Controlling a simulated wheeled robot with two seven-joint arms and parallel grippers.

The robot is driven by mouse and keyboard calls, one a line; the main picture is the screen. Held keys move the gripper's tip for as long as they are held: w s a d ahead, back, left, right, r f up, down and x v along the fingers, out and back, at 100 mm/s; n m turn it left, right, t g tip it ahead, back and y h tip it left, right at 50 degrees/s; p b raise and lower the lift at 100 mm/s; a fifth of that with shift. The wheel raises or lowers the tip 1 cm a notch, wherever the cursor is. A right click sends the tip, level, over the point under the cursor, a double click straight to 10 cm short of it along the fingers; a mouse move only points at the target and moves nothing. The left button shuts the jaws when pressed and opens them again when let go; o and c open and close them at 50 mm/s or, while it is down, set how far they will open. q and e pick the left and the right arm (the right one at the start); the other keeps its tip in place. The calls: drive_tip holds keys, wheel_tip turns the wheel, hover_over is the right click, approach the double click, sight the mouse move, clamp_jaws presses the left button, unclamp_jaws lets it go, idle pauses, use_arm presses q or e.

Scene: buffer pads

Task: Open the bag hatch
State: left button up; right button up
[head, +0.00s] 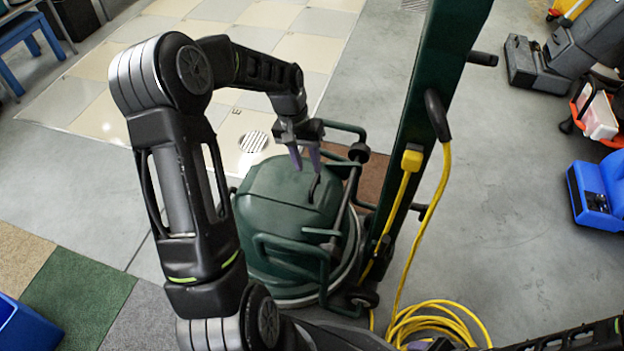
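The dark green buffer machine (275,210) stands on the floor in the middle of the head view, with its rounded green cover facing up. A small dark handle (314,188) sticks up on the right part of the cover. I take this cover for the bag hatch, and it looks closed. My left gripper (306,165) hangs just above and beyond the small handle, fingers pointing down. Its two purple-grey fingers stand apart with nothing visible between them. I cannot tell whether they touch the cover. My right gripper does not show; part of my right arm is at the bottom right.
A tall green post (425,100) rises right of the cover, with a yellow cord (436,215) coiled on the floor. Green tube bars (290,265) surround the cover. Blue equipment (597,192) stands far right. Grey floor right of the post is mostly clear.

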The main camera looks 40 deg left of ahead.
sight(314, 184)
use_arm(q)
drive_tip(key=f, duration=0.2)
drive_tip(key=f+b, duration=0.1)
drive_tip(key=f, duration=0.1)
drive_tip(key=d+f+b, duration=0.1)
drive_tip(key=f, duration=0.1)
drive_tip(key=shift+w+d+f, duration=0.1)
drive_tip(key=shift+w+f, duration=0.1)
clamp_jaws()
idle(1.2)
